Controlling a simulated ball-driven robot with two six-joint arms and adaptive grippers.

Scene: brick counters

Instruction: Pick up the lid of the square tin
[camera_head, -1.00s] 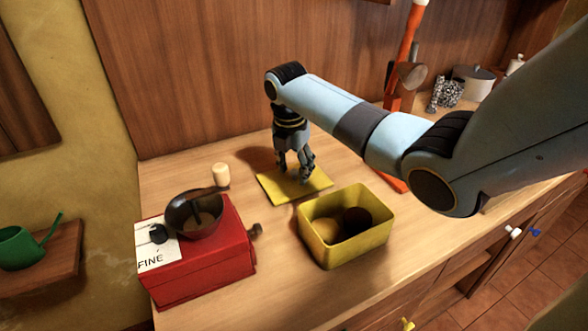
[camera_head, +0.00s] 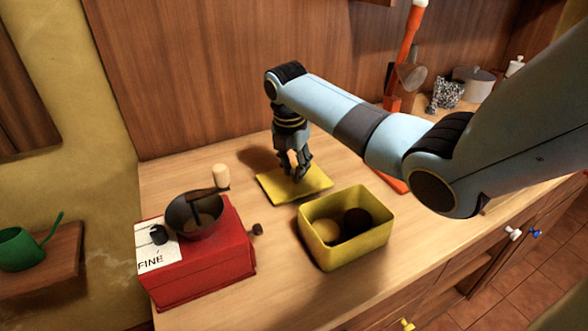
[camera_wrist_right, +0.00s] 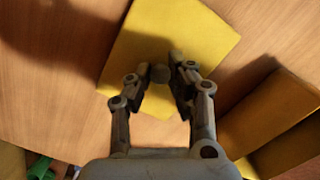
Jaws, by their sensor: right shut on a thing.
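The lid (camera_head: 312,187) is a flat yellow square lying on the wooden counter behind the open square tin. It also fills the upper middle of the right wrist view (camera_wrist_right: 195,35). The yellow square tin (camera_head: 350,240) stands open with two round things inside, one yellowish and one dark. My right gripper (camera_head: 297,175) points down over the middle of the lid. In the right wrist view its fingers (camera_wrist_right: 163,80) are closed in on a small round greyish knob on the lid. The lid looks level, on or very near the counter. My left gripper is not in view.
A red coffee grinder (camera_head: 205,260) with a crank stands at the left front. A wooden wall closes off the back. Orange and metal items, a speckled pot (camera_head: 447,93) and a grey pot (camera_head: 473,83) stand at the far right. A green can (camera_head: 20,248) sits on a side shelf.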

